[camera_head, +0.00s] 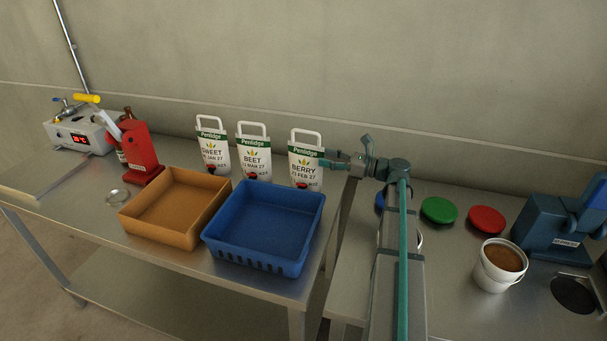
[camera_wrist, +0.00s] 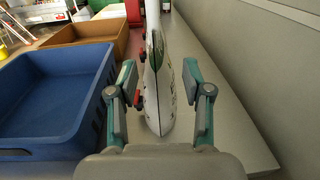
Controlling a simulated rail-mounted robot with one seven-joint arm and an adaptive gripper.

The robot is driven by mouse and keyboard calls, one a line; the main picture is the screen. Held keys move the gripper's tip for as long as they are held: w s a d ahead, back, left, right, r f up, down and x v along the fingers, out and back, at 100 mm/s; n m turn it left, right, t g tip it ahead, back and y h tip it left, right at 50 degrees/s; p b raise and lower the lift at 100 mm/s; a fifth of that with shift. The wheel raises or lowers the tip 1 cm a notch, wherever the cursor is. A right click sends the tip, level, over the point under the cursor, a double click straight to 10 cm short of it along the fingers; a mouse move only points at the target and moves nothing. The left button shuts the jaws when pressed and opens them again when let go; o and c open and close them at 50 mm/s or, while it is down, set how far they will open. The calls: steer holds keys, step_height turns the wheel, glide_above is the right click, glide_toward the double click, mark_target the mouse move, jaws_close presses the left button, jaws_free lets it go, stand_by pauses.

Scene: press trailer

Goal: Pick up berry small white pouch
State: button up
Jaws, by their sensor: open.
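The berry small white pouch (camera_head: 306,164) stands upright on the steel table, labelled BERRY, with a white loop handle on top and a red spout low on its front. It is the rightmost of three such pouches. My gripper (camera_head: 324,158) reaches in from the right at the pouch's right edge. In the wrist view the pouch (camera_wrist: 155,75) shows edge-on between the two open fingers of my gripper (camera_wrist: 162,95). A gap shows between the right finger and the pouch. The left finger is close to the red spout (camera_wrist: 138,97); I cannot tell whether they touch.
The beet pouch (camera_head: 255,160) and sweet pouch (camera_head: 214,152) stand to the left. A blue crate (camera_head: 262,262) and an orange tray (camera_head: 160,236) sit in front. The wall is close behind. A red device (camera_head: 140,150) stands farther left. A white bucket (camera_head: 492,281) stands at right.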

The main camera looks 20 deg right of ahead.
mark_target(306, 154)
steer(key=shift+p+x, duration=1.15)
steer(key=shift+x, duration=2.75)
steer(key=shift+s+a, duration=0.1)
steer(key=shift+a, duration=0.05)
jaws_close()
steer(key=shift+r, duration=0.2)
